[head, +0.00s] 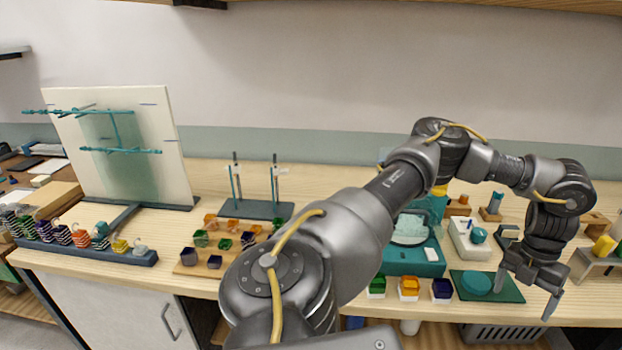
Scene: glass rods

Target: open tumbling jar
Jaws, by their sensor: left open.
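My left gripper (525,294) hangs at the right with its fingers spread apart and pointing down. It is empty, over the right side of a dark green mat (510,292). A teal round piece (477,282), like a lid or disc, lies on that mat, left of the fingers. I cannot tell for sure which of these is the tumbling jar. My right gripper is not in view.
Green, orange and dark blue small boxes (409,288) stand at the front edge. A white device (468,239) stands behind the mat. A rod stand (256,210), coloured cubes (225,240) and a white board with teal rods (155,130) are at the left. My arm crosses the middle.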

